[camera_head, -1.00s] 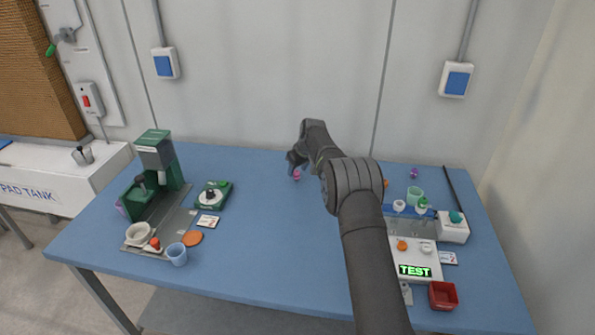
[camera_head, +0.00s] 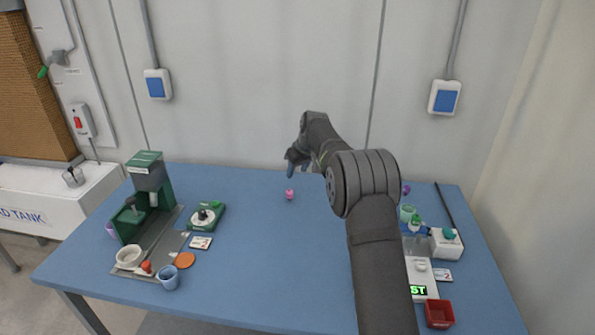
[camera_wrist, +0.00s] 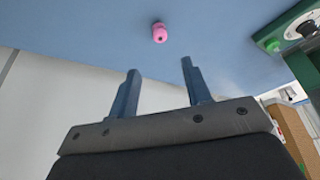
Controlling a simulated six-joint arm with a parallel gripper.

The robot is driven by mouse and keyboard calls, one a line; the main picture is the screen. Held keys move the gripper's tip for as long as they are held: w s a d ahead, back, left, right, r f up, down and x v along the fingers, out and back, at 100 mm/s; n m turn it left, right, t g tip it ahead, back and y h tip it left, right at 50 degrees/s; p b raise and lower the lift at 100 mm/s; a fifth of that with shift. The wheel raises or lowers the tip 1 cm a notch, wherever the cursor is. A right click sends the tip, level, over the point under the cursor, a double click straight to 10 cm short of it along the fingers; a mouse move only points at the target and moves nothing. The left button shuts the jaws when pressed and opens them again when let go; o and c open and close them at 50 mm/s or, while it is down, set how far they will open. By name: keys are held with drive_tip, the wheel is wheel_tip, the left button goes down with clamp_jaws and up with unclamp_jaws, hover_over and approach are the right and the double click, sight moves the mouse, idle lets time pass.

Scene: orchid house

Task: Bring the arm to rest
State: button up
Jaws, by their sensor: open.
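My gripper (camera_head: 291,163) is above the back middle of the blue table (camera_head: 265,250). In the wrist view its two blue fingers (camera_wrist: 158,85) stand apart with nothing between them. A small pink object (camera_head: 290,194) sits on the table below the gripper in the head view. It also shows beyond the fingertips in the wrist view (camera_wrist: 159,33), apart from them. My arm hides part of the table's right side.
At left stand a green machine (camera_head: 152,190), a green-based dial device (camera_head: 205,215), a blue cup (camera_head: 169,277) and an orange disc (camera_head: 184,260). At right are a red box (camera_head: 438,314) and a white device (camera_head: 447,243). The table's middle is largely clear.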

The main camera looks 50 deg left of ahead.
sight(290, 191)
drive_tip(key=x, duration=1.2)
drive_tip(key=shift+f, duration=0.3)
drive_tip(key=shift+a+r, duration=0.1)
drive_tip(key=shift+r, duration=1.2)
